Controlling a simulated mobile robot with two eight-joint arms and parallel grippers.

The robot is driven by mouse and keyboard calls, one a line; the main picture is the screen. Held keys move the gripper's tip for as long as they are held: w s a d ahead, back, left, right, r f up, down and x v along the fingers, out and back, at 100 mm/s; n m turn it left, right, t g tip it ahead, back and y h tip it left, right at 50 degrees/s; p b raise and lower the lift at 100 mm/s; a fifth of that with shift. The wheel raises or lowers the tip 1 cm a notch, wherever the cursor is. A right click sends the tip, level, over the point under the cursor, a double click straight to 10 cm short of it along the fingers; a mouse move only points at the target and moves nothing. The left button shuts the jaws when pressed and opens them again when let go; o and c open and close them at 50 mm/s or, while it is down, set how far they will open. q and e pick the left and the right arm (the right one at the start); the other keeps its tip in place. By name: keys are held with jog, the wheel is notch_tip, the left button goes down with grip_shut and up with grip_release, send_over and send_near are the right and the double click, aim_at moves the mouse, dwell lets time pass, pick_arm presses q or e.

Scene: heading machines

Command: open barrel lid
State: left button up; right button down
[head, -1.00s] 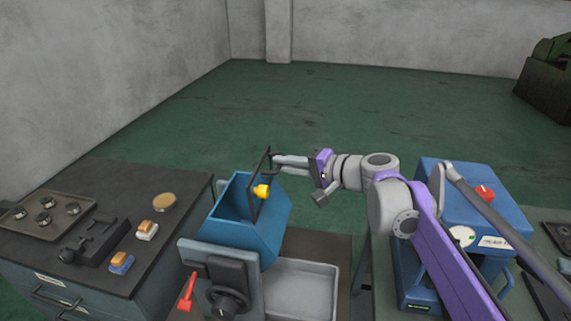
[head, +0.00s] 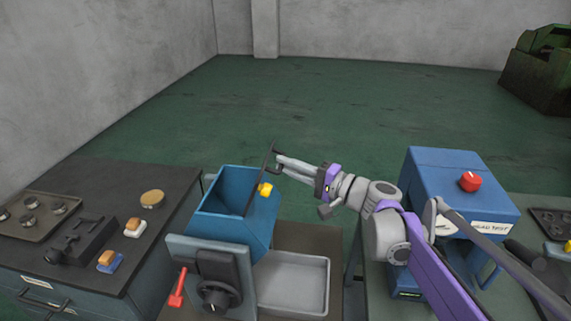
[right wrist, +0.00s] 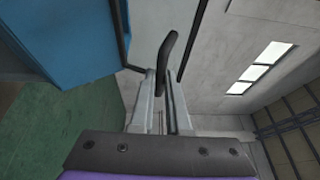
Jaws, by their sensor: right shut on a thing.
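The blue barrel (head: 262,228) stands in the lower middle of the head view, its top open and its inside showing. Its dark lid (head: 264,178) is raised, seen nearly edge-on and leaning to the right at the barrel's right side. My right gripper (head: 278,164) is at the lid's outer face, shut on the black lid handle. In the right wrist view the handle (right wrist: 167,62) stands between the two fingers, and the barrel's blue wall (right wrist: 65,40) is at the upper left. My left gripper is not in view.
A yellow knob (head: 265,189) sits by the barrel's right rim. A grey tray (head: 292,284) lies below. A blue machine with a red button (head: 470,181) stands at right, near my right arm. A dark cabinet (head: 110,190) with parts is at left. Open floor lies behind.

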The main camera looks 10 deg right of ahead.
jog(key=c, duration=0.9)
grip_release()
notch_tip(320, 180, up, 10)
jog(key=shift+p, duration=0.45)
